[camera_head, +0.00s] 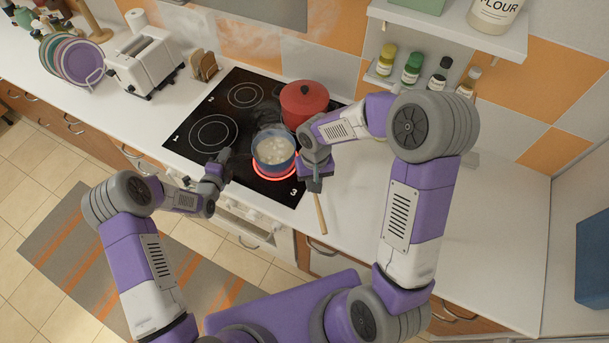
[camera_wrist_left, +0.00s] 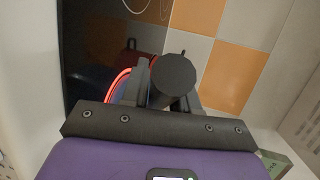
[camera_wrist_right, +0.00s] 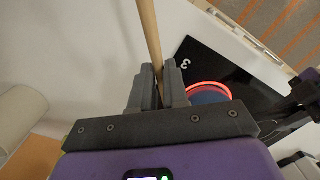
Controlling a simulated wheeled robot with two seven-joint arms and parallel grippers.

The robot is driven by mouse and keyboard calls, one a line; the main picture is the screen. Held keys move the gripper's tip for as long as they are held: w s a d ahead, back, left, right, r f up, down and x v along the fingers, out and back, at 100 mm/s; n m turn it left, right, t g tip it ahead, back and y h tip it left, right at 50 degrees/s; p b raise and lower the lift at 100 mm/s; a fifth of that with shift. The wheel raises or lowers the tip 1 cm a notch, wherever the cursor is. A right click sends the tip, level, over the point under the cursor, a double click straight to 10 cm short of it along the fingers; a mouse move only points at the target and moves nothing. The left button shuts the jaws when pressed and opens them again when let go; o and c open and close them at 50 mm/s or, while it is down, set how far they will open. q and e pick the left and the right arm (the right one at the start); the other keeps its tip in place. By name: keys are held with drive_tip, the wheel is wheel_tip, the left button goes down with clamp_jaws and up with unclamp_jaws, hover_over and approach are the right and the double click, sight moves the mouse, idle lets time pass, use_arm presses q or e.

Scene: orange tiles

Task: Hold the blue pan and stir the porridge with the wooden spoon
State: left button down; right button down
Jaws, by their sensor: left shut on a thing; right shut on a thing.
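The blue pan (camera_head: 274,153) stands on the glowing front burner of the black hob, with pale lumpy porridge (camera_head: 273,150) in it. My left gripper (camera_head: 222,168) is shut on the pan's dark handle (camera_wrist_left: 173,76), left of the pan. My right gripper (camera_head: 316,176) is shut on the wooden spoon (camera_head: 320,214), to the right of the pan. The spoon's shaft also shows between the fingers in the right wrist view (camera_wrist_right: 150,40). Its handle end points down toward the counter's front edge in the head view. The spoon's other end is hidden by my gripper.
A red lidded pot (camera_head: 303,102) stands on the hob just behind the pan. A white toaster (camera_head: 145,62) and a plate rack (camera_head: 80,60) stand to the left. Spice jars (camera_head: 412,66) stand on a low wall shelf. The white counter (camera_head: 490,230) at the right is clear.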

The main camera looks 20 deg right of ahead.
drive_tip(key=w+a+r+m+g+y, duration=0.2)
drive_tip(key=w+a+r+m+y, duration=0.2)
drive_tip(key=w+a+m+y, duration=0.4)
drive_tip(key=w+r+m+t+y, duration=0.7)
drive_tip(key=w+r+m, duration=0.1)
drive_tip(key=w+r, duration=0.1)
wheel_tip(320, 180, down, 13)
drive_tip(key=shift+w+d, duration=0.25)
idle(0.9)
drive_tip(key=shift+d, duration=0.1)
idle(0.3)
